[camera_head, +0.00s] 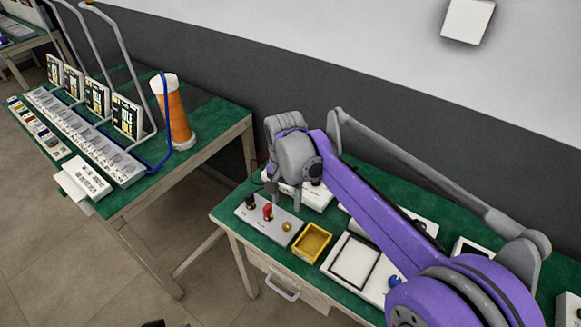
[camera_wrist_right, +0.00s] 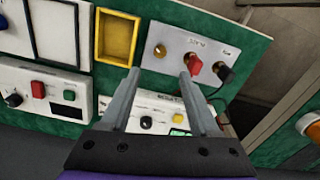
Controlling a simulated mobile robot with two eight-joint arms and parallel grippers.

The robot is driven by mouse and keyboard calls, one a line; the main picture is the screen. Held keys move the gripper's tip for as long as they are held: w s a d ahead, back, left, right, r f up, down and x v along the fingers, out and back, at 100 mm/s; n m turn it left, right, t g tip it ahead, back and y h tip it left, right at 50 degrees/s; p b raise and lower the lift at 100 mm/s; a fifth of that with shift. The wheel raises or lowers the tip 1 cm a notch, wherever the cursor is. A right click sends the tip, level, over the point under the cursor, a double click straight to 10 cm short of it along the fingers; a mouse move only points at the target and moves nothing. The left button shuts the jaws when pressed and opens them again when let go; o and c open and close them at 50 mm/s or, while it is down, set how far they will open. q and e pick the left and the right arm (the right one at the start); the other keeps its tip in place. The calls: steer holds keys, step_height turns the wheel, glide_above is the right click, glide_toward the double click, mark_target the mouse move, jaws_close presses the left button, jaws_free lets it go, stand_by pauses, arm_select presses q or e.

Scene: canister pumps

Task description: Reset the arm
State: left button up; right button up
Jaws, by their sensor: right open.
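My right arm is purple and grey and reaches over the right-hand table from the lower right in the head view. Its gripper (camera_head: 284,205) points down above the table's far left part, near the panel with knobs (camera_head: 267,222). In the right wrist view the gripper (camera_wrist_right: 158,75) shows two grey fingers well apart, with nothing between them. The panel with a red, a black and a brass knob (camera_wrist_right: 191,55) lies just beyond the fingertips there. My left gripper does not show.
A yellow tray (camera_head: 311,243) sits beside the panel. A white device (camera_head: 312,193) stands behind it, partly hidden by the gripper. An orange canister (camera_head: 178,118) with a blue hose stands on the left table. A floor gap separates the tables.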

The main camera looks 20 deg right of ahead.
stand_by(0.3)
steer(key=s+d+n+t+p, duration=0.2)
steer(key=s+n, duration=0.2)
steer(key=s, duration=0.6)
steer(key=s+d+n+t+p, duration=0.2)
steer(key=s+n+t+p, duration=0.1)
steer(key=s, duration=0.8)
steer(key=shift+f+n, duration=0.4)
steer(key=shift+n, duration=0.3)
steer(key=shift+d, duration=0.1)
stand_by(1.8)
